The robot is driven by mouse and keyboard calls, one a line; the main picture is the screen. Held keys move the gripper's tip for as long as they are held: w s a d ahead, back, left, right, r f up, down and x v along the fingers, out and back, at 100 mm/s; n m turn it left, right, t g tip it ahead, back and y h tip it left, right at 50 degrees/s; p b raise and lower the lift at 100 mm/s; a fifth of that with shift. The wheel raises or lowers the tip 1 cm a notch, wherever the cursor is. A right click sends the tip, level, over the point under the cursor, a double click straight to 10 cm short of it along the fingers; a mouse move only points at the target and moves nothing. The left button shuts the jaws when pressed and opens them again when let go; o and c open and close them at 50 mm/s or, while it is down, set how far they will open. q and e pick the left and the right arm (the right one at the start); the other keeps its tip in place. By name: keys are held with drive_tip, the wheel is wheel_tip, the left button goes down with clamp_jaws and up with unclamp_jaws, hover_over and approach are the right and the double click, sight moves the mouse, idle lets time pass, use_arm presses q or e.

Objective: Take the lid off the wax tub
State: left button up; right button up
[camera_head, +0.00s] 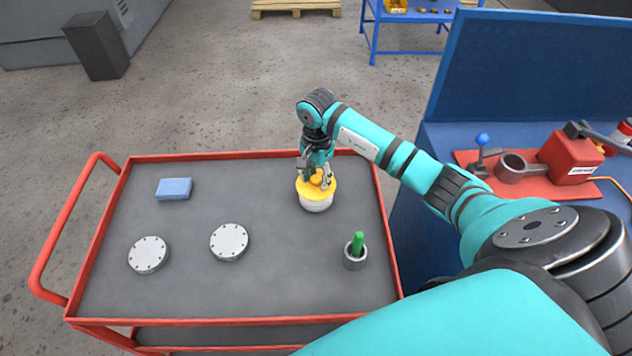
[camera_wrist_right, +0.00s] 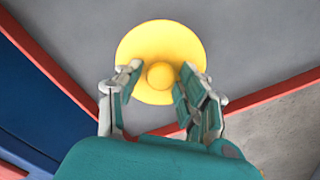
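The wax tub (camera_head: 316,204) is a round white tub standing upright near the back right of the grey cart top. Its yellow lid (camera_head: 303,189) sits on it, with a round knob (camera_wrist_right: 160,76) in the middle. My right gripper (camera_head: 319,180) is directly above the lid, pointing down. In the right wrist view its fingers (camera_wrist_right: 158,80) stand on either side of the knob, with a small gap showing, so it looks open; contact cannot be made out. My left gripper is in neither view.
On the red-rimmed cart (camera_head: 290,290) are a blue block (camera_head: 174,189), two grey flanged discs (camera_head: 148,254) (camera_head: 229,241) and a dark cup (camera_head: 355,257) holding a green item.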

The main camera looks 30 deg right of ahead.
drive_tip(key=c, duration=0.5)
drive_tip(key=shift+r, duration=0.1)
